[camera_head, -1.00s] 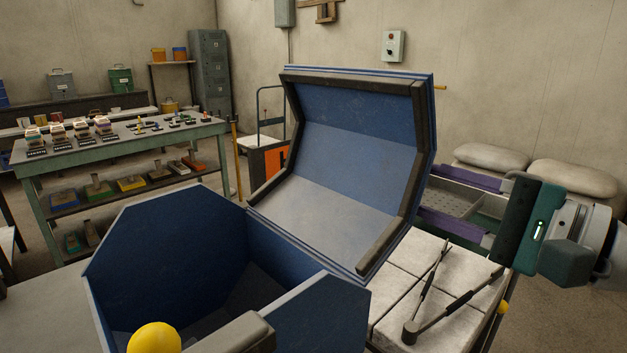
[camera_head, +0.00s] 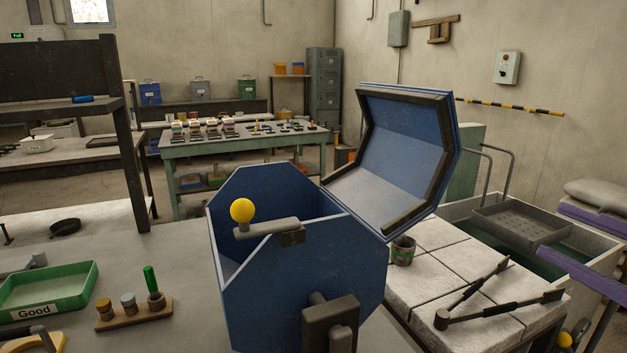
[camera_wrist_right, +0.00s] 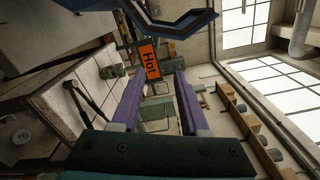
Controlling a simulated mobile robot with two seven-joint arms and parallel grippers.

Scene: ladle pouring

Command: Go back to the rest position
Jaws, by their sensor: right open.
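My right gripper (camera_head: 552,228) shows at the right edge of the head view. Its two purple fingers are spread apart with nothing between them. It hangs over the right side, near a grey basin, apart from the tongs. In the right wrist view the same open, empty fingers (camera_wrist_right: 159,78) point towards an orange "Hot" sign (camera_wrist_right: 149,58) beyond them. My left gripper is out of view.
Black tongs (camera_head: 490,308) lie on pale blocks (camera_head: 425,290) right of the furnace, with a small dark cup (camera_head: 402,251) behind. A green "Good" tray (camera_head: 75,290) and a wooden stand (camera_head: 135,312) are at left. A grey basin (camera_head: 455,208) stands at right.

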